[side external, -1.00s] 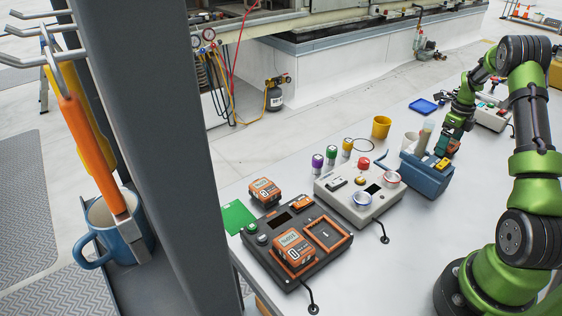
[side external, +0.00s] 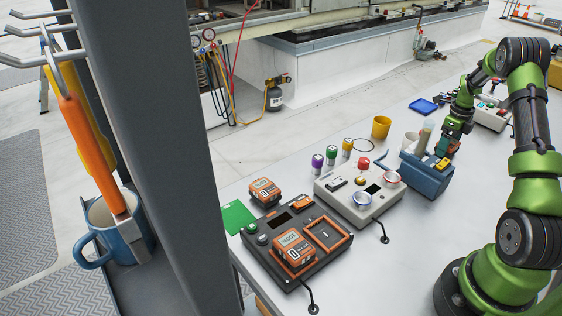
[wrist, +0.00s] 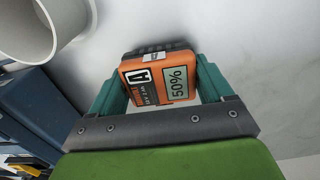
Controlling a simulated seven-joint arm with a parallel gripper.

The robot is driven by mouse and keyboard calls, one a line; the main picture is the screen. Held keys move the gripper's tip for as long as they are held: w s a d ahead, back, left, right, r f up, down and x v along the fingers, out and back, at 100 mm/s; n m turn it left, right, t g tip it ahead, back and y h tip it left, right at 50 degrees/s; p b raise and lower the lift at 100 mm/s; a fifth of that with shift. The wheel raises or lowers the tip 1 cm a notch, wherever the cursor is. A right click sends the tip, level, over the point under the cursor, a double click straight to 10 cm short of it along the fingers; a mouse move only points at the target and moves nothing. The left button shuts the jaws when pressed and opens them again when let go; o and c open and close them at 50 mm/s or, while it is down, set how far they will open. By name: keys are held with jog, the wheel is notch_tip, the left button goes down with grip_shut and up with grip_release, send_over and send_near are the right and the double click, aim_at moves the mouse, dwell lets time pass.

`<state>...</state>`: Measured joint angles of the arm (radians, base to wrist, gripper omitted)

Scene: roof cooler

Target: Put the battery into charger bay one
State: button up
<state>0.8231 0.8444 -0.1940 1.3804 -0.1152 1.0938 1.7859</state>
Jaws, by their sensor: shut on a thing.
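My gripper (wrist: 162,88) is shut on an orange and black battery (wrist: 150,72) marked A and 50%, between its teal fingers in the wrist view. In the side view my gripper (side external: 450,146) is at the right, beside the blue bin, and the battery shows only small there. The dark charger (side external: 272,250) lies at the front of the bench. One bay holds an orange battery (side external: 291,247); the orange-framed bay (side external: 328,234) right of it is empty. Another orange battery (side external: 264,190) stands behind the charger. I cannot read the bay numbers.
A blue bin (side external: 425,180) with yellow-topped things stands next to my gripper. A light grey device (side external: 345,200) with round dials sits between bin and charger. Several coloured-capped bottles (side external: 331,153), a yellow cup (side external: 381,127) and a white cup (wrist: 35,30) stand near.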

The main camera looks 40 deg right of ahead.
jog(key=r, duration=0.9)
jog(key=shift+w+r, duration=0.15)
jog(key=shift+w, duration=0.05)
jog(key=w+a+r+n, duration=0.25)
jog(key=w+a, duration=0.25)
jog(key=a, duration=0.5)
jog(key=w+a+r+n, duration=0.1)
jog(key=w+a+n, duration=0.25)
jog(key=a, duration=0.65)
jog(key=w+a+r+n, duration=0.2)
jog(key=w+a, duration=0.4)
jog(key=a, duration=0.4)
jog(key=s+a+n, duration=0.5)
jog(key=s+a, duration=0.1)
jog(key=a, duration=0.6)
jog(key=s+a+n, duration=0.4)
jog(key=s+a, duration=0.2)
jog(key=a, duration=0.7)
jog(key=shift+n, duration=0.5)
jog(key=shift+s+d+f, duration=0.1)
jog(key=shift+s+f, duration=0.4)
jog(key=shift+f, duration=1.25)
jog(key=shift+s+d+f, duration=0.1)
jog(key=shift+s+f, duration=0.4)
jog(key=shift+f, duration=1.3)
jog(key=shift+s+f, duration=0.5)
jog(key=shift+f, duration=1.25)
